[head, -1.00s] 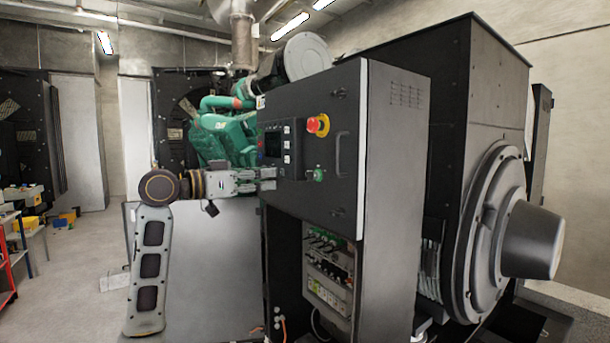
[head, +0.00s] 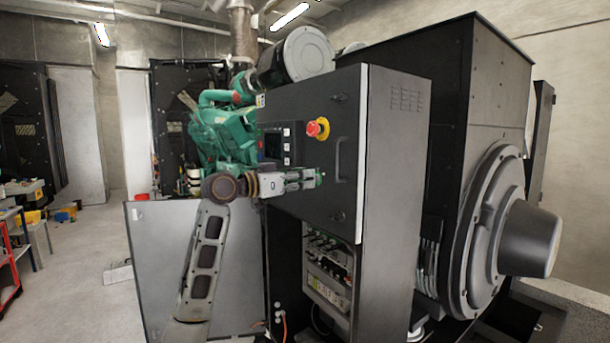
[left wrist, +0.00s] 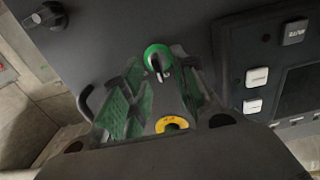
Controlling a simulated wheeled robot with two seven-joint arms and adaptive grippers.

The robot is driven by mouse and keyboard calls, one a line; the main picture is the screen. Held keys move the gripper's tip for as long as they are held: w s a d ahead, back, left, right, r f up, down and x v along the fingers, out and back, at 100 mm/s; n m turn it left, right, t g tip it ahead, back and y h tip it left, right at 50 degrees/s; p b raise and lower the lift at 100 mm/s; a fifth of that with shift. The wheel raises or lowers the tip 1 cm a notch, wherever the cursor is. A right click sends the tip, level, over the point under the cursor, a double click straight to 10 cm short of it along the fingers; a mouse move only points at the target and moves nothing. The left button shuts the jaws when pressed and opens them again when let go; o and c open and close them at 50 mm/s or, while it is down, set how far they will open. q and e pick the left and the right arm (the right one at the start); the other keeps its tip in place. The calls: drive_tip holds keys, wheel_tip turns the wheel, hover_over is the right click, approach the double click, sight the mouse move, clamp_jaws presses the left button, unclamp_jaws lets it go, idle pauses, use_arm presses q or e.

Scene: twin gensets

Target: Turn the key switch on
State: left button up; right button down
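The key switch, with a green ring and a dark key, sits on the dark cabinet door (head: 380,150). In the left wrist view the key switch (left wrist: 158,60) shows just beyond the fingertips. My left gripper (head: 312,178) is level with the switch in the head view, its tips close to it. In the left wrist view its green-padded fingers (left wrist: 160,82) stand apart, one on each side of the key. I see no grip on the key, and contact cannot be told. My right gripper is not in view.
A red emergency stop (head: 317,128) on a yellow base is above the switch. A control panel (head: 277,145) with a screen and white buttons is to the left. A vertical door handle (head: 341,159) is close on the right. Open wiring (head: 328,270) shows below.

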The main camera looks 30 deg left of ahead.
use_arm(q)
drive_tip(key=shift+w+d, duration=0.25)
drive_tip(key=shift+w, duration=0.3)
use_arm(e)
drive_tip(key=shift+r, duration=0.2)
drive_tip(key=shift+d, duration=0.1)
use_arm(q)
clamp_jaws()
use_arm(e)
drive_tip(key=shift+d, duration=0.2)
